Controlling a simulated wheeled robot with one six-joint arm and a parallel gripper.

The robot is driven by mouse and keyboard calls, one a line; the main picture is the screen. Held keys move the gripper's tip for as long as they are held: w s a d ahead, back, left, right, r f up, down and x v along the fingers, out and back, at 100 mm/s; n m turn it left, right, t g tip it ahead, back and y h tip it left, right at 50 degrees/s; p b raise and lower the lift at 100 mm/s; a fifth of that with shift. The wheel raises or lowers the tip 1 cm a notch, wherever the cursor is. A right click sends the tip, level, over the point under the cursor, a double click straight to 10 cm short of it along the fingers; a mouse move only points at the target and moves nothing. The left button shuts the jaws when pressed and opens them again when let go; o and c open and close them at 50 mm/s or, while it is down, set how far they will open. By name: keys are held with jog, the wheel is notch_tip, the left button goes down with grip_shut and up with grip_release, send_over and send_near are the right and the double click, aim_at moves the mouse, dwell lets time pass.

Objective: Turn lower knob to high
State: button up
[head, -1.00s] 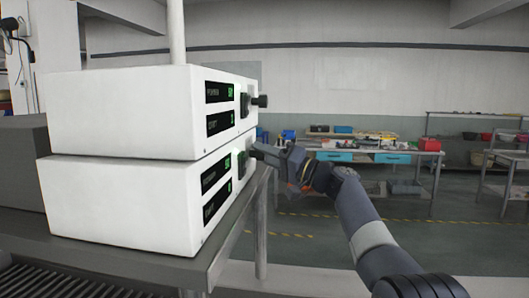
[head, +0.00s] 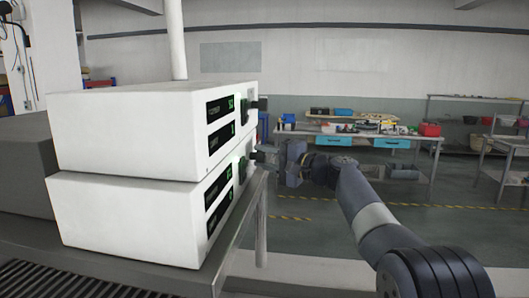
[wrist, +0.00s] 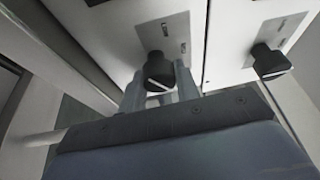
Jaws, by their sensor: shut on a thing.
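Two white control units are stacked on a table. The lower unit (head: 125,215) has a dark lower knob (head: 243,170) on its front panel. In the wrist view the lower knob (wrist: 158,72) is black with a white pointer line, and sits between my fingers. My gripper (head: 262,158) reaches in from the right and is shut on that knob; the fingers also show in the wrist view (wrist: 160,92). The upper unit (head: 140,130) has its own dark knob (head: 250,105), which shows free in the wrist view (wrist: 270,62). The knob's dial marks are too small to read.
The grey table (head: 235,225) carries the units, with its edge just below my gripper. A workbench (head: 350,138) with blue drawers and clutter stands far behind. The floor to the right is open.

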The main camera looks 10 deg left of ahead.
dwell(0.4)
jog(key=o, duration=1)
jog(key=shift+c, duration=0.2)
jog(key=shift+d, duration=0.1)
jog(key=b+v, duration=0.4)
jog(key=v, duration=0.6)
jog(key=shift+d, duration=0.35)
jog(key=shift+a, duration=0.15)
